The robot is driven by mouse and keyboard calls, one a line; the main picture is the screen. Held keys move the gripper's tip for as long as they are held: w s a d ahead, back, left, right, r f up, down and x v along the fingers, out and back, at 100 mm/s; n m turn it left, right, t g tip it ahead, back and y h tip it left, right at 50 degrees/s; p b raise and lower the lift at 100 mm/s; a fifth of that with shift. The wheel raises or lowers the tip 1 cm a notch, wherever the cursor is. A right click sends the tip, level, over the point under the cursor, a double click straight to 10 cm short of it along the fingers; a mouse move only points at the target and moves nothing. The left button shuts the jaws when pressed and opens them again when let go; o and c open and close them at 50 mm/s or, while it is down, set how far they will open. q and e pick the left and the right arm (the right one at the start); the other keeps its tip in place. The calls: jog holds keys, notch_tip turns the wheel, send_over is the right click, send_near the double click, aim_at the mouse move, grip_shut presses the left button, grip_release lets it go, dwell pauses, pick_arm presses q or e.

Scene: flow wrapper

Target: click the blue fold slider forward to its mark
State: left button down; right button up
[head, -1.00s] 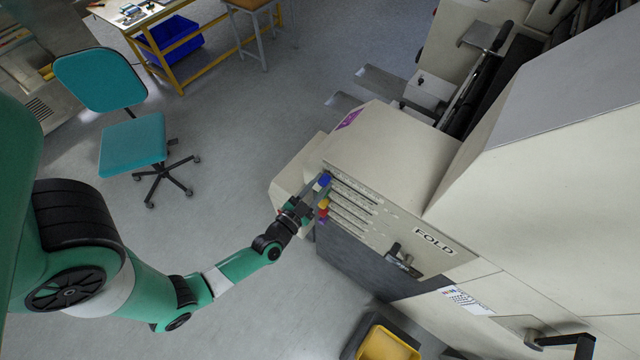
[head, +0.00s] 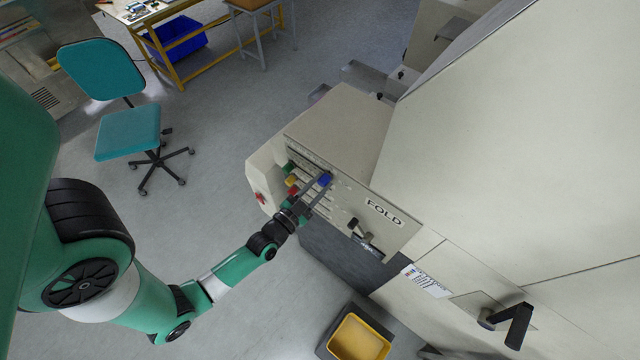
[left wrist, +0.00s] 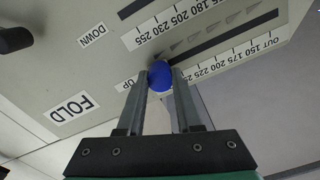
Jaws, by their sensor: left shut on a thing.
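The blue fold slider knob (head: 324,179) sits on the slotted panel of the cream machine (head: 345,195), towards the FOLD label (head: 384,212). My left gripper (head: 316,189) is shut on the knob. In the left wrist view the blue knob (left wrist: 160,76) lies between the fingertips of my left gripper (left wrist: 161,80), near the UP label (left wrist: 126,84) and the high-number end of the printed scale (left wrist: 228,57). The knob and fingers hide the nearest scale figures, and I cannot tell the target mark. My right gripper is not in view.
Green, yellow (head: 291,180) and red knobs sit left of the blue one. A black handle (head: 364,238) sticks out below the FOLD label. A yellow bin (head: 357,339) stands on the floor below. A teal chair (head: 128,134) stands at left, with clear floor between.

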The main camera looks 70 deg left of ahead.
pick_arm(q)
jog(key=shift+w+d, duration=0.1)
dwell(0.3)
jog(key=c, duration=0.9)
grip_release()
jog(key=shift+d, duration=0.1)
jog(key=o, duration=0.3)
jog(key=shift+w+d, duration=0.1)
jog(key=shift+w, duration=0.05)
jog(key=shift+o, duration=0.2)
jog(key=v, duration=1.1)
jog(key=shift+s, duration=0.25)
jog(key=shift+d, duration=0.15)
